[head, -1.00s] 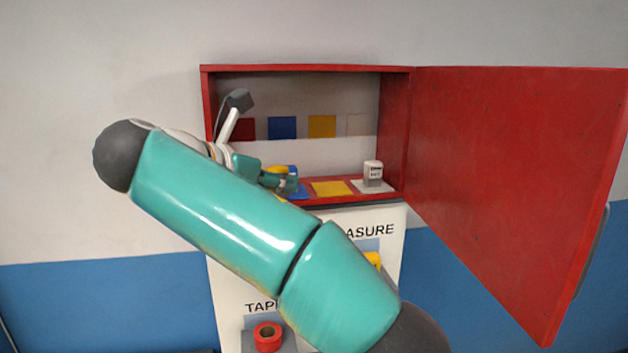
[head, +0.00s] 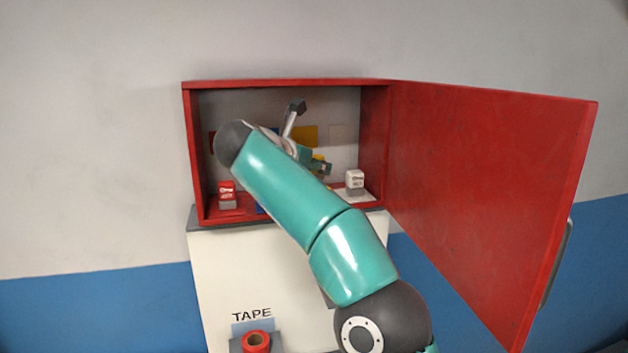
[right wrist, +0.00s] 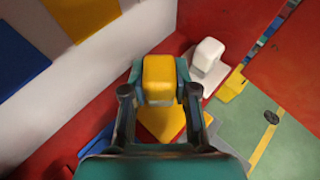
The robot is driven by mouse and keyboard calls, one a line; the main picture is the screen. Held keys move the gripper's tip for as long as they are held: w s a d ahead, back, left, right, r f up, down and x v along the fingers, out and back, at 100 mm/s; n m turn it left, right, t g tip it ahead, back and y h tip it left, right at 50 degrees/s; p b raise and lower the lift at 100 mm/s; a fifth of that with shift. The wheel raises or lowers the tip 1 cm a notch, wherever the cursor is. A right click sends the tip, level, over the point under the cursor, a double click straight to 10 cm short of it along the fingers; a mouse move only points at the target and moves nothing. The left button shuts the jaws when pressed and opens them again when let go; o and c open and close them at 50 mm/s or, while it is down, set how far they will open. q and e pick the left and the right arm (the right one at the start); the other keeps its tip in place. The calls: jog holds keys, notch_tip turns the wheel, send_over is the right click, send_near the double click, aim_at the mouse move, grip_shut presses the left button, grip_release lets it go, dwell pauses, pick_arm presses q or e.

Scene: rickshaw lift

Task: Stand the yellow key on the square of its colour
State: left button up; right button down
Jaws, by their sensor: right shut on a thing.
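The yellow key (right wrist: 159,76) is between the fingers of my right gripper (right wrist: 160,95), which is shut on it. In the right wrist view, the yellow square (right wrist: 163,124) on the cabinet floor shows below the key; I cannot tell whether they touch. In the head view my right gripper (head: 322,168) is inside the red cabinet, and my arm hides much of the floor and the yellow square. A yellow back panel (head: 305,135) shows behind the gripper. My left gripper is not in view.
A white key (head: 355,179) stands on the white square (head: 354,195), to the right of my gripper. A red key (head: 227,190) stands at the left. The red door (head: 490,200) hangs open at the right. A red tape roll (head: 256,341) is below.

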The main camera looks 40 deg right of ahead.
jog(key=shift+f, duration=1.75)
jog(key=shift+a+f, duration=0.1)
jog(key=shift+f, duration=0.05)
jog(key=c, duration=1.2)
grip_release()
jog(key=shift+a+r, duration=0.2)
jog(key=shift+r, duration=0.05)
jog(key=v, duration=1.1)
jog(key=shift+s+a, duration=0.2)
jog(key=shift+a, duration=0.05)
jog(key=shift+r, duration=0.1)
